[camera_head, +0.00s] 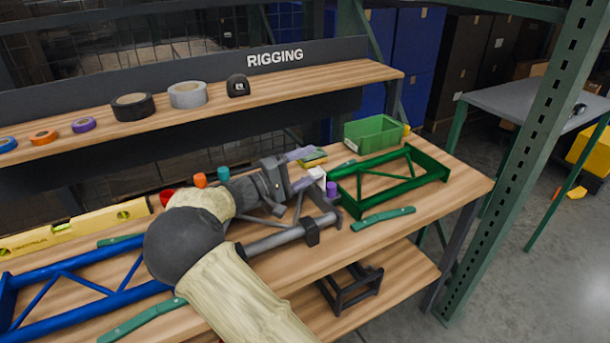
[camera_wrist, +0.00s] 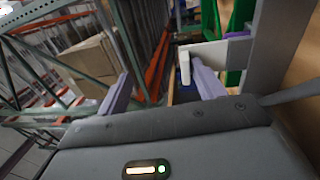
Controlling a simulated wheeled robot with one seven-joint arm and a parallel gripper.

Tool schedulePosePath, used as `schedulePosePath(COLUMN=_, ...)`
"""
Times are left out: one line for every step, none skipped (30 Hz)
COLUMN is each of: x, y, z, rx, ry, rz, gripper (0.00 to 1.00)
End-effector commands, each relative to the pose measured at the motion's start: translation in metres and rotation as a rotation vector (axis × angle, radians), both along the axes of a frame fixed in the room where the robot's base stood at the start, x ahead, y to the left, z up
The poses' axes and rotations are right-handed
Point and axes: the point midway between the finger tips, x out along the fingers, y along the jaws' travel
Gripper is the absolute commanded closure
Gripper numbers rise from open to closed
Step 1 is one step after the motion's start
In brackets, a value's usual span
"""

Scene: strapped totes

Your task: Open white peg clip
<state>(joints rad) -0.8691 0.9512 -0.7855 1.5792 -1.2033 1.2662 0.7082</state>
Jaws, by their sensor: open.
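The white peg clip (camera_head: 317,173) sits by the right end of a grey frame, beside a purple peg (camera_head: 332,189). In the wrist view a white piece (camera_wrist: 212,52) with a short downward tab lies close to the right finger; whether they touch I cannot tell. My gripper (camera_head: 307,169) is open with its purple fingers on either side of a gap, just left of the clip. In the wrist view my gripper (camera_wrist: 160,72) has nothing visible held between the fingers. The clip's far side is hidden.
A green frame (camera_head: 376,175) and a green bin (camera_head: 373,133) stand to the right and behind. Green-handled tools (camera_head: 383,219) lie in front. A blue frame (camera_head: 70,289) and a yellow level (camera_head: 75,228) are at left. The shelf above holds tape rolls (camera_head: 188,95).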

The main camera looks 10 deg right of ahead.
Motion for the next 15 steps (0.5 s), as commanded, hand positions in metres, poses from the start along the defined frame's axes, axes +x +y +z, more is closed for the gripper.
schedulePosePath(x=0.002, y=0.003, z=0.028, rx=-0.016, ry=-0.027, rz=0.007, gripper=0.40)
schedulePosePath(x=0.002, y=0.003, z=0.035, rx=-0.016, ry=-0.028, rz=0.006, gripper=0.29)
schedulePosePath(x=0.002, y=0.003, z=0.043, rx=-0.017, ry=-0.030, rz=0.007, gripper=0.18)
schedulePosePath(x=0.002, y=0.003, z=0.048, rx=-0.016, ry=-0.031, rz=0.008, gripper=0.18)
schedulePosePath(x=0.002, y=0.004, z=0.053, rx=-0.017, ry=-0.031, rz=0.009, gripper=0.18)
schedulePosePath(x=0.002, y=0.004, z=0.058, rx=-0.018, ry=-0.030, rz=0.009, gripper=0.18)
schedulePosePath(x=0.002, y=0.004, z=0.061, rx=-0.017, ry=-0.029, rz=0.010, gripper=0.18)
schedulePosePath(x=0.002, y=0.005, z=0.064, rx=-0.017, ry=-0.029, rz=0.011, gripper=0.18)
schedulePosePath(x=0.002, y=0.007, z=0.067, rx=-0.018, ry=-0.029, rz=0.014, gripper=0.18)
schedulePosePath(x=0.002, y=0.008, z=0.068, rx=-0.018, ry=-0.029, rz=0.016, gripper=0.18)
schedulePosePath(x=0.001, y=0.009, z=0.069, rx=-0.017, ry=-0.027, rz=0.017, gripper=0.18)
schedulePosePath(x=0.001, y=0.011, z=0.070, rx=-0.017, ry=-0.027, rz=0.019, gripper=0.18)
schedulePosePath(x=0.001, y=0.012, z=0.071, rx=-0.017, ry=-0.027, rz=0.020, gripper=0.18)
schedulePosePath(x=0.001, y=0.012, z=0.071, rx=-0.018, ry=-0.027, rz=0.021, gripper=0.18)
schedulePosePath(x=0.001, y=0.012, z=0.071, rx=-0.018, ry=-0.027, rz=0.022, gripper=0.18)
